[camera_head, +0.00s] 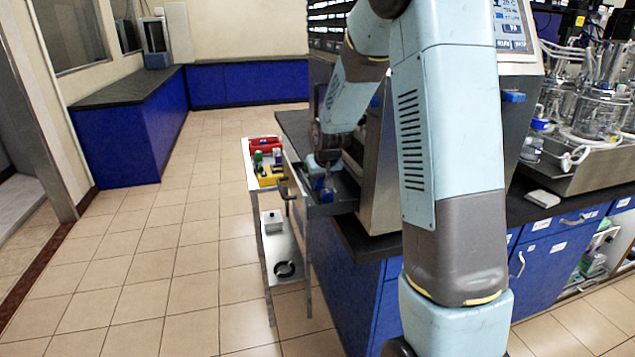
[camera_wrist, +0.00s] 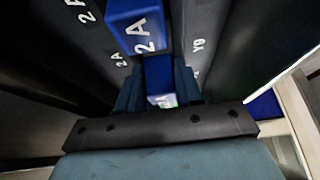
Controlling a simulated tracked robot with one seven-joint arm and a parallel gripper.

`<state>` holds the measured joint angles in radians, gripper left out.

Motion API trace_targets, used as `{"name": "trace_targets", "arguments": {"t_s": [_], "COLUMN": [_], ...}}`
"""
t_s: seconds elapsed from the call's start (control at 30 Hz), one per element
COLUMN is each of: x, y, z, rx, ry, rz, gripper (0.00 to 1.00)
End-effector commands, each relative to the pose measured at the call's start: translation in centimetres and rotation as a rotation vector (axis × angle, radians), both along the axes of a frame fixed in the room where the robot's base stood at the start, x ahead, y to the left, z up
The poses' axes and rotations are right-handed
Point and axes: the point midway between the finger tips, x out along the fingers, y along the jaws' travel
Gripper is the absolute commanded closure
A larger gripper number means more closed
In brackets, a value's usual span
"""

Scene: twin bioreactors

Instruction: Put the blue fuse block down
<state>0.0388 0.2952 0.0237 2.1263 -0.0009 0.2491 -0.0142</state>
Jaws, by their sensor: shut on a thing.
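My gripper (camera_wrist: 160,88) is shut on a blue block (camera_wrist: 158,72), which sits between its two fingers in the wrist view, with a pale patch at its near end. Another blue block (camera_wrist: 138,27), with white characters reading "2A", is just beyond it. Both are among dark grey walls with white printed labels. In the head view my gripper (camera_head: 322,180) points down into a dark grey open tray (camera_head: 332,208) at the bench's end. A small bit of blue shows under the fingers. Whether the held block touches the tray floor cannot be told.
A steel cart (camera_head: 277,245) beside the tray carries a red bin (camera_head: 264,143), a yellow bin (camera_head: 270,181) and small bottles. The dark bench (camera_head: 375,243) holds a steel cabinet and glass vessels (camera_head: 598,112) at right. The tiled floor at left is clear.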

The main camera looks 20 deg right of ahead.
Motion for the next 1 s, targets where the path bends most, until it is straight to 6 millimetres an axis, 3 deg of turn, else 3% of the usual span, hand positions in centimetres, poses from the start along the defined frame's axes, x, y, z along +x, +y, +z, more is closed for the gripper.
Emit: {"name": "trace_targets", "arguments": {"t_s": [0.1,0.13,0.37,0.57,1.0], "x": [-0.2,-0.2,-0.3,-0.6,-3.8], "y": [0.0,0.0,0.1,0.1,0.1], "z": [-0.5,-0.5,-0.6,1.4,8.2], "rx": [0.0,0.0,0.001,0.0,0.001], "ry": [0.009,0.01,0.014,0.011,0.004], "rz": [0.0,0.0,0.0,0.001,0.0], "gripper": [0.99,0.63,0.41,0.39,0.39]}}
